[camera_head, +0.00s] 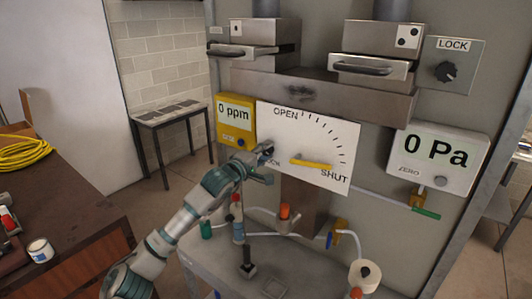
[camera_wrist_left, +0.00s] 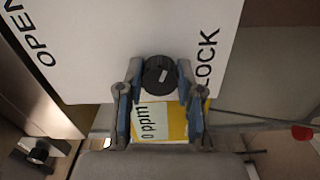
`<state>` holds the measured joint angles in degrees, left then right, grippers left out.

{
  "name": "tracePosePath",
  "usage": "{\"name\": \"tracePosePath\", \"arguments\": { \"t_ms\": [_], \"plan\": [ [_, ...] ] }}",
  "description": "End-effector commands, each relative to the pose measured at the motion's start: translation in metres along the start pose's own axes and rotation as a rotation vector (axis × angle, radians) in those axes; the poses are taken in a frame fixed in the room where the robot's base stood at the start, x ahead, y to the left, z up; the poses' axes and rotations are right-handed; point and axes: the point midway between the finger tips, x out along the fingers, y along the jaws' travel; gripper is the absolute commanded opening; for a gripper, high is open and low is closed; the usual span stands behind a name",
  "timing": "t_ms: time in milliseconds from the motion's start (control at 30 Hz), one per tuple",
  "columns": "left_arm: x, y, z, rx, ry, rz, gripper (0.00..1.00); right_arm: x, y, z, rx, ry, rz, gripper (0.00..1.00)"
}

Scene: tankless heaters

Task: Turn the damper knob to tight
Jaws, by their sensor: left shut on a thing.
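The white damper panel (camera_head: 330,130) has a scale from OPEN to SHUT and a yellow pointer (camera_head: 312,163) that lies near the SHUT end. A black round damper knob (camera_head: 267,148) with a light mark sits on the panel beside the word LOCK, which my gripper partly covers. My left gripper (camera_head: 260,164) is at the knob. In the left wrist view the knob (camera_wrist_left: 160,74) sits between the two fingertips of my left gripper (camera_wrist_left: 160,90), which is shut on it. My right gripper is not in view.
A yellow "0 ppm" meter (camera_head: 235,122) hangs just left of the panel, and a "0 Pa" gauge (camera_head: 437,160) to the right. Another LOCK knob (camera_head: 446,72) is at upper right. Below are a grey shelf (camera_head: 215,262), an orange-topped valve (camera_head: 284,211) and hoses.

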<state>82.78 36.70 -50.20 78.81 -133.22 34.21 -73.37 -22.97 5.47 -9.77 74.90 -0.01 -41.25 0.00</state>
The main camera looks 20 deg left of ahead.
Motion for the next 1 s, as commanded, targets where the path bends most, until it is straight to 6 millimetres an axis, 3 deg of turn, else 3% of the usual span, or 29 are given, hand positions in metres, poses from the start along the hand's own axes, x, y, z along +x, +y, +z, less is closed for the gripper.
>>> {"name": "tracePosePath", "arguments": {
  "t_ms": [33,167,200,267,667,1000],
  "plan": [
    [0.002,-0.011,0.003,-0.002,-0.005,-0.021,0.01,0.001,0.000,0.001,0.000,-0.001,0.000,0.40],
    [0.003,-0.012,0.003,-0.002,-0.004,-0.021,0.01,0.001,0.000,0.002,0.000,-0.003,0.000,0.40],
    [0.003,-0.012,0.003,-0.003,-0.004,-0.021,0.46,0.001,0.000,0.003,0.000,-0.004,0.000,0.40],
    [0.003,-0.011,0.002,-0.003,-0.003,-0.021,0.61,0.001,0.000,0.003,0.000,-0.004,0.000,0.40],
    [-0.005,-0.006,0.000,-0.002,0.000,-0.010,0.61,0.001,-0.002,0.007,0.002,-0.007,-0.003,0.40],
    [-0.074,-0.008,-0.001,0.000,0.001,-0.013,0.61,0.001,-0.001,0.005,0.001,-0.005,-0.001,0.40]
  ]
}}
